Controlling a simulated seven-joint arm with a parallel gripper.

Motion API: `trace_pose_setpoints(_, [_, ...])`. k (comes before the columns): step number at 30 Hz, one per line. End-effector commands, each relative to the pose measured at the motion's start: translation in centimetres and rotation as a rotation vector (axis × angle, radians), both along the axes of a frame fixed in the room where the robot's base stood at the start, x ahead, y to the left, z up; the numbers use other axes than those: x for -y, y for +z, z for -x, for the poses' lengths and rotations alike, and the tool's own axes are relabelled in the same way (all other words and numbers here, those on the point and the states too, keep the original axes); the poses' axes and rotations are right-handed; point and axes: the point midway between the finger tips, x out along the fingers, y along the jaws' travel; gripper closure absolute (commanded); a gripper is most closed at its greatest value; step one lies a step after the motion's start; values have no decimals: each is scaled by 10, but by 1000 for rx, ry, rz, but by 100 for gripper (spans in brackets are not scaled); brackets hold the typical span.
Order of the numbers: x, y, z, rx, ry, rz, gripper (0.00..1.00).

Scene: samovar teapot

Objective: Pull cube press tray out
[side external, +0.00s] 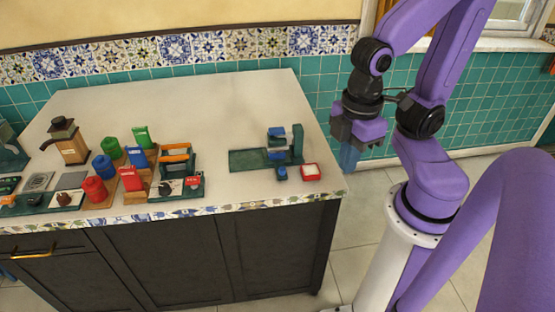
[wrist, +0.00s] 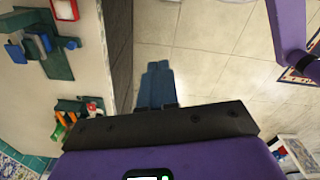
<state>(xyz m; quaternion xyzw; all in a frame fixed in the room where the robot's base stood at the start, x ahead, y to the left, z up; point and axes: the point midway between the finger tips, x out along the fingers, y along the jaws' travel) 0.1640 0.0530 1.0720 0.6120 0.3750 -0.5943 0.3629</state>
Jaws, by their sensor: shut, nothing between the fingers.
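The cube press (side external: 298,145) is a dark green stand with blue parts on the right of the counter; it also shows in the wrist view (wrist: 58,68). A flat green plate (side external: 246,160) extends to its left. A small blue knob (side external: 281,173) sticks out at its front, also seen in the wrist view (wrist: 72,44). Which part is the tray I cannot tell for certain. My gripper (side external: 348,168) hangs beyond the counter's right edge, apart from the press. Its blue fingers (wrist: 158,64) are together and empty, above the floor in the wrist view.
A red box with white contents (side external: 310,172) sits right of the press by the counter edge. Several canisters, including a red one (side external: 94,190), and a green device with an orange bar (side external: 178,160) stand to the left. The back of the white counter (side external: 200,100) is clear.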

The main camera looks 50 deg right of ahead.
Motion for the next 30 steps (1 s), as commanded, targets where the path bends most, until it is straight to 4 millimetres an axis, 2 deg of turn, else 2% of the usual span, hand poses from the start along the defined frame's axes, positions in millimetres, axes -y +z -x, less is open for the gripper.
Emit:
trace_pose_setpoints(1, [0, 0, 0, 0, 0, 0, 90])
trace_pose_setpoints(4, [0, 0, -3, -1, -15, 1, 58])
trace_pose_setpoints(5, [-1, 0, -6, 0, -26, 1, 52])
trace_pose_setpoints(8, [-2, -1, -20, -2, -89, 2, 52])
trace_pose_setpoints(17, [5, -10, -91, -10, -403, 12, 52])
trace_pose_setpoints(23, [24, -18, -140, -14, -617, 15, 52])
trace_pose_setpoints(30, [61, -32, -190, -22, -874, 18, 52])
